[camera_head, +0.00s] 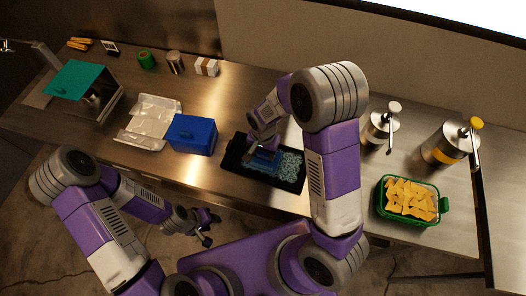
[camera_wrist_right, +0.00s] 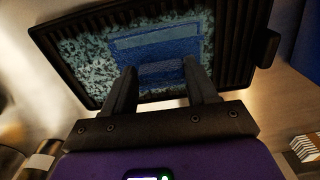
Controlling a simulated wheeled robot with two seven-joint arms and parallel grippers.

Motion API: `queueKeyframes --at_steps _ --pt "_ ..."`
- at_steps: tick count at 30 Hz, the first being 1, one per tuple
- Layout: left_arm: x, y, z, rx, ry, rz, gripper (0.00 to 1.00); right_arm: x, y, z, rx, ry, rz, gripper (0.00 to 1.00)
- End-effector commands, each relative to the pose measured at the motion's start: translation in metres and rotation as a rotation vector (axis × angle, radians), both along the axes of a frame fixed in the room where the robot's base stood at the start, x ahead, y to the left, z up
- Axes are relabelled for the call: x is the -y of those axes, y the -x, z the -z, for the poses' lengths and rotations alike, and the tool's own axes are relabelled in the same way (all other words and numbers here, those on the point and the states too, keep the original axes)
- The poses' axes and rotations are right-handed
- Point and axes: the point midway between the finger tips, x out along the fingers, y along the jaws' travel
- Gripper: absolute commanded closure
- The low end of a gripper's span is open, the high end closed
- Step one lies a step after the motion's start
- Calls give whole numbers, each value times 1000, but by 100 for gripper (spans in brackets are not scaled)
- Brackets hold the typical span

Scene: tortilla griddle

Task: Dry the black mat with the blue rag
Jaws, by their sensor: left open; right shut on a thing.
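The black mat (camera_head: 232,158) is a ribbed tray-like rectangle on the counter. Pale wet-looking patches cover much of its surface, and it also shows in the right wrist view (camera_wrist_right: 231,60). The blue rag (camera_wrist_right: 145,42) lies flat on the mat, and part of it shows in the head view (camera_head: 262,166). My right gripper (camera_wrist_right: 160,80) is shut on the rag's near part, over the mat; in the head view my own arm hides much of this. My left gripper (camera_head: 203,226) is open and empty, in front of the counter's edge.
A blue box (camera_head: 192,135) stands just left of the mat, beside clear plastic packaging (camera_head: 150,118). A green basket of chips (camera_head: 408,197) and two pump dispensers (camera_head: 379,128) (camera_head: 447,146) stand at the right. Small items line the back left. Bare counter lies behind the mat.

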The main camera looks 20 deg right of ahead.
Motion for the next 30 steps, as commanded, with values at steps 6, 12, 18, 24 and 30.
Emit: queueKeyframes --at_steps 6,12,18,24,30 --pt "0 0 0 0 0 0 57 23 14 0 -6 3 6 72" --pt "0 0 0 0 0 0 57 39 23 -1 -3 2 4 72" --pt "0 0 0 0 0 0 57 42 26 -2 -1 2 2 72" --pt "0 0 0 0 0 0 57 42 25 -2 -1 2 2 72" --pt "0 0 0 0 0 0 57 49 31 -1 -3 2 4 72"
